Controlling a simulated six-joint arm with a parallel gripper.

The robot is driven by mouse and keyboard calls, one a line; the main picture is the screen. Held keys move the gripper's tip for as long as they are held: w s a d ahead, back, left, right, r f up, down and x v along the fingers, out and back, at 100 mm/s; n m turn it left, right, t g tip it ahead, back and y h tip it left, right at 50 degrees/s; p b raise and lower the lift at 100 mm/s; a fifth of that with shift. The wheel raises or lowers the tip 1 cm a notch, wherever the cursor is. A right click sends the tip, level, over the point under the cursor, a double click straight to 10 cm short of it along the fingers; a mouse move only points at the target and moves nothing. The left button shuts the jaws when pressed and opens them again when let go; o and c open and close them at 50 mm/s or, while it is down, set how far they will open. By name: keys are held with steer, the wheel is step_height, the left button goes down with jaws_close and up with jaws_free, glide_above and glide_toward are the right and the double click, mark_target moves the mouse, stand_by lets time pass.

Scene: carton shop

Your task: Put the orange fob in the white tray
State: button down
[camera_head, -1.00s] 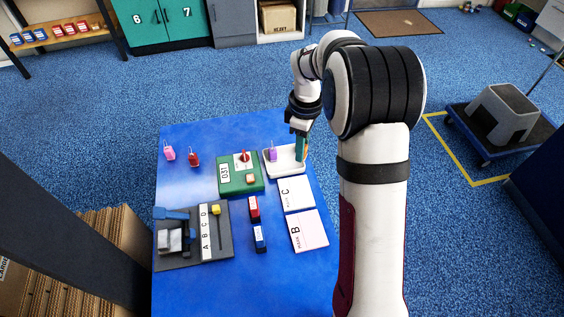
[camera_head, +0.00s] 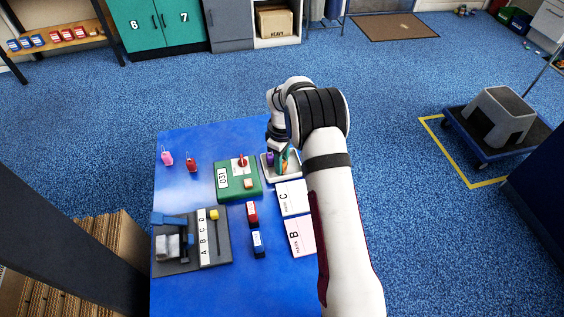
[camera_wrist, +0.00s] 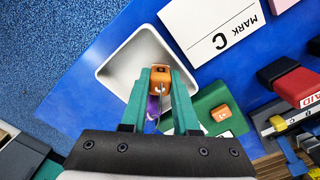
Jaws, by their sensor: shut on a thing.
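The orange fob (camera_wrist: 159,76) is between the green fingertips of my gripper (camera_wrist: 160,80), which is shut on it. In the wrist view it appears over the inside of the white tray (camera_wrist: 111,74); I cannot tell whether it touches the tray floor. In the head view my gripper (camera_head: 283,160) is at the white tray (camera_head: 290,179), at the table's right side, and a small part of the orange fob (camera_head: 286,167) shows. A purple fob (camera_head: 270,158) is in the tray; it shows partly behind the fingers in the wrist view (camera_wrist: 153,106).
Left of the tray is a green box (camera_head: 228,195) with a red switch. Cards C (camera_head: 292,199) and B (camera_head: 299,237) lie in front of it. A pink fob (camera_head: 167,158) and a red fob (camera_head: 191,164) are at the back left. A grey fixture (camera_head: 192,258) is front left.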

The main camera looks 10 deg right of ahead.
steer(key=shift+f, duration=0.1)
steer(key=c, duration=0.9)
jaws_free()
steer(key=shift+c, duration=0.2)
step_height(320, 180, up, 12)
steer(key=s+a+r+m, duration=0.3)
steer(key=s+r+m, duration=0.3)
steer(key=s+r, duration=0.6)
steer(key=s+a+f+m+y, duration=0.1)
steer(key=s+m, duration=0.3)
steer(key=s, duration=0.8)
steer(key=s+a+f+m, duration=0.2)
steer(key=s+m, duration=0.2)
steer(key=s, duration=0.9)
steer(key=shift+f+m+y, duration=0.4)
steer(key=shift+d, duration=0.1)
